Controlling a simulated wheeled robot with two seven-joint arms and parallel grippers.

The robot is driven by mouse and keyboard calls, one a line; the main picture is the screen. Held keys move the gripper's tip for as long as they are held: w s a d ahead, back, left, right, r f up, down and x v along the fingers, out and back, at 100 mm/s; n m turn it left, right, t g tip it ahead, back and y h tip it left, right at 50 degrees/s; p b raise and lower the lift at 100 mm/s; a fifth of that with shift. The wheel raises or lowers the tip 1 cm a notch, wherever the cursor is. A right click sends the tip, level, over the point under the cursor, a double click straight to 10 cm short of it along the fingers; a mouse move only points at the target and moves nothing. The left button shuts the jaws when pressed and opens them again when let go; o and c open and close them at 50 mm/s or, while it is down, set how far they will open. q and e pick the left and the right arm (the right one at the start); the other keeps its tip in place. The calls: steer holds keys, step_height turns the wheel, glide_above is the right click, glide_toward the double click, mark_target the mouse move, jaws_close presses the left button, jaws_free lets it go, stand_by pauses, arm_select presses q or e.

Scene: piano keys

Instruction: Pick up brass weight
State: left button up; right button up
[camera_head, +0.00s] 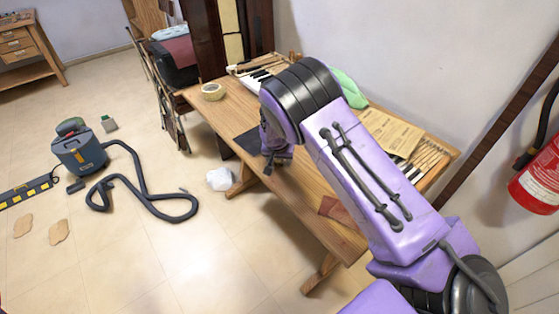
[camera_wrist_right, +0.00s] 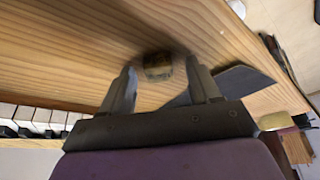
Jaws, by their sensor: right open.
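The brass weight (camera_wrist_right: 157,66) shows in the right wrist view as a small, dark gold block on the wooden table (camera_wrist_right: 70,45). My right gripper (camera_wrist_right: 161,80) is open, with one finger on each side of the weight in the picture. I cannot tell how far the fingertips are above it, and no contact shows. In the head view my right gripper (camera_head: 277,160) is low over the middle of the table (camera_head: 222,108), pointing down. The weight does not show there, hidden by the gripper and arm. My left gripper is in neither view.
A dark flat sheet (camera_head: 249,142) lies beside the gripper. Piano keys (camera_head: 258,80), a tape roll (camera_head: 212,91), a paper sheet (camera_head: 390,130) and wooden tools (camera_head: 430,157) are on the table. The table's front left is mostly clear. A vacuum cleaner (camera_head: 80,152) stands on the floor.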

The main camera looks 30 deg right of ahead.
mark_target(280, 162)
jaws_close()
steer(key=shift+r, duration=0.15)
steer(key=shift+r, duration=0.35)
steer(key=v, duration=0.3)
steer(key=shift+w+d+r+b, duration=0.1)
steer(key=shift+w+d+b, duration=0.1)
steer(key=shift+d+b, duration=0.1)
steer(key=s+a+r, duration=0.2)
steer(key=s+r, duration=0.2)
steer(key=s, duration=0.2)
steer(key=s+a+r+b, duration=0.1)
steer(key=s+a+r, duration=0.2)
steer(key=s+r, duration=0.2)
steer(key=shift+s+a, duration=0.3)
steer(key=shift+s, duration=0.4)
